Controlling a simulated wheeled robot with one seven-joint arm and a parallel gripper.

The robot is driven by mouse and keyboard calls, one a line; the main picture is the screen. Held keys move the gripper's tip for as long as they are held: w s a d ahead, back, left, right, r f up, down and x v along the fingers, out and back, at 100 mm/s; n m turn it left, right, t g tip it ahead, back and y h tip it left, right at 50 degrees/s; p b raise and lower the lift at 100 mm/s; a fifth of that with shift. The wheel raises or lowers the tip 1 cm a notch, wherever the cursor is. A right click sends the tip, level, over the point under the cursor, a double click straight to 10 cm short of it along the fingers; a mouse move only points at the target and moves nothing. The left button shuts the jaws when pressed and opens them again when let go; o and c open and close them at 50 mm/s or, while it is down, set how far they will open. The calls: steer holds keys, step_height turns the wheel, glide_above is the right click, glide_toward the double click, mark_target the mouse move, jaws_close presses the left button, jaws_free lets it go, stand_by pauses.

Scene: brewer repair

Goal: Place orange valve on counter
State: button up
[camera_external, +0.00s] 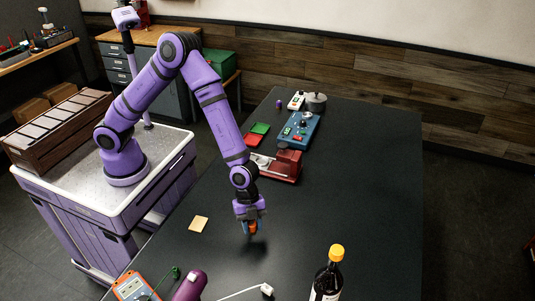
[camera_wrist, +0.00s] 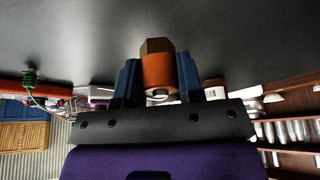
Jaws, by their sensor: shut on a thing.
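The orange valve (camera_wrist: 158,72) is a short orange cylinder with a brass hexagonal end. My gripper (camera_wrist: 158,80) is shut on it, with a blue finger on each side in the wrist view. In the external view my gripper (camera_external: 251,222) points down over the black counter (camera_external: 350,190), and the valve (camera_external: 252,227) shows as a small orange spot between the fingers. A dark shadow lies on the counter just below it. The valve looks close above the surface; whether it touches cannot be told.
A tan square pad (camera_external: 198,224) lies left of my gripper. A dark bottle with an orange cap (camera_external: 337,252), a white cable plug (camera_external: 267,289), a purple object (camera_external: 191,286) and an orange meter (camera_external: 132,287) are at the front. A red device (camera_external: 287,166) stands behind. The counter's right side is clear.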

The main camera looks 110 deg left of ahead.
glide_above(274, 254)
steer(key=a, duration=0.1)
steer(key=shift+s+f, duration=0.4)
steer(key=shift+f, duration=1.75)
steer(key=o, duration=1)
steer(key=shift+f, duration=0.1)
